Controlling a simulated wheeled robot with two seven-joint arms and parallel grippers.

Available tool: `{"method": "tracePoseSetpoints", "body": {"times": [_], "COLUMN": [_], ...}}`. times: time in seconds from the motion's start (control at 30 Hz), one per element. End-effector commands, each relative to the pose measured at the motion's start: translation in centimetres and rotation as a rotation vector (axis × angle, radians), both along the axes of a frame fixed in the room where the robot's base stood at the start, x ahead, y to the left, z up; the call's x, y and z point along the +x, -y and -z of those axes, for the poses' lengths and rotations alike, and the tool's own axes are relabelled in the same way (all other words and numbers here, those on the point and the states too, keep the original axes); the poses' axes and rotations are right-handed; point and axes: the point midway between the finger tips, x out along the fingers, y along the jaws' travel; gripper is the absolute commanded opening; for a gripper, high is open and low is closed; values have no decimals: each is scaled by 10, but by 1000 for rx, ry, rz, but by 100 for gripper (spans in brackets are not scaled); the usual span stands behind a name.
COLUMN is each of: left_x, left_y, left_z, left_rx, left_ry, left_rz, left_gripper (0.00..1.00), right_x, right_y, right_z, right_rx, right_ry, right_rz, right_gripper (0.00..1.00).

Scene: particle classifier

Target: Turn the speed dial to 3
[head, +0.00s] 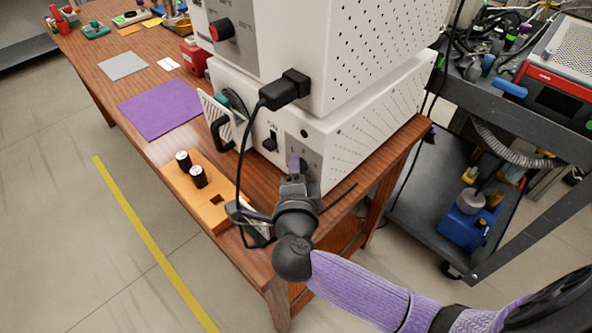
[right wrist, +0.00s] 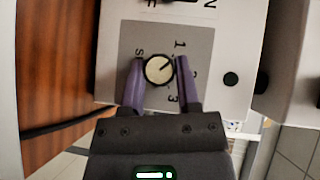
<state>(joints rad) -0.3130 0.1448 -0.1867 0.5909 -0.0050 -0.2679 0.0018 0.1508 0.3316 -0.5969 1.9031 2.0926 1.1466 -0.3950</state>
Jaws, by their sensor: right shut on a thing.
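The speed dial (right wrist: 159,70) is a round cream knob with a dark rim and a dark pointer line, on a grey panel (right wrist: 150,32) of the white machine. The digits 1, 2 and 3 run down its right side in the right wrist view, with an S-like mark at its left. The pointer line slants to the upper right, roughly toward 1 or between 1 and 2. My right gripper (right wrist: 160,64) has one purple finger on each side of the dial and is shut on it. In the head view the right gripper (head: 296,165) hides the dial. My left gripper is out of view.
A black plug and cable (head: 285,90) hang in front of the machine, close to my right gripper. An orange block (head: 187,178) with two dark, white-topped cylinders stands left of it. A purple mat (head: 160,103) lies farther back. A grey cart (head: 400,180) stands at right.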

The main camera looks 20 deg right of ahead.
Motion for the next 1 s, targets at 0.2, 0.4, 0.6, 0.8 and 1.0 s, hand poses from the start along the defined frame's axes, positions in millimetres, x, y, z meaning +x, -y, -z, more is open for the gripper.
{"method": "tracePoseSetpoints", "body": {"times": [0.2,0.4,0.6,0.8,1.0], "left_x": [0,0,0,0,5], "left_y": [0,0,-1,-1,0], "left_z": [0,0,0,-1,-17], "left_rx": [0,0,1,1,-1], "left_ry": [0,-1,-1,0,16], "left_rz": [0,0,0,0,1], "left_gripper": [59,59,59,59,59], "right_x": [-1,-1,0,-2,-34], "right_y": [0,0,0,-1,-16], "right_z": [2,2,1,0,-8], "right_rx": [0,0,0,1,3], "right_ry": [-7,-6,-4,-3,-6], "right_rz": [0,-1,-1,-1,-2], "right_gripper": [0,58,76,76,76]}}
